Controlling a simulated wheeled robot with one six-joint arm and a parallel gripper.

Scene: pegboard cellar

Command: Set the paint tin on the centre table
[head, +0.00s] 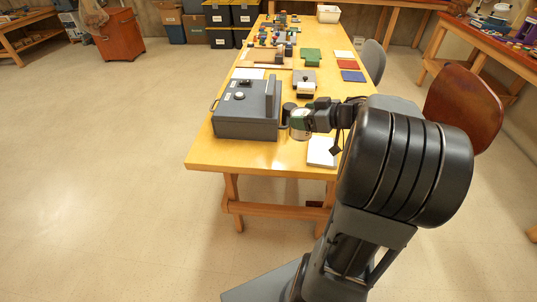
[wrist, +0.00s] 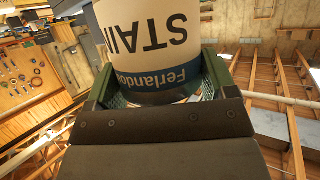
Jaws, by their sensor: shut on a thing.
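The paint tin (wrist: 148,45) fills the top of the wrist view. It has a cream and blue label reading "STAIN", upside down in the picture. My gripper (wrist: 160,88) has its green fingers on both sides of the tin and is shut on it. In the head view my gripper (head: 300,118) is over the near end of the long yellow table (head: 203,152), and the tin (head: 299,135) shows partly below it. I cannot tell whether the tin touches the table. My arm covers the table's near right side.
A grey machine (head: 245,122) stands just left of the tin. A white pad (head: 321,152) lies close by on the right. A grey device (head: 304,84) and several coloured sheets lie farther back. A brown chair (head: 463,105) stands right of the table. The floor at left is clear.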

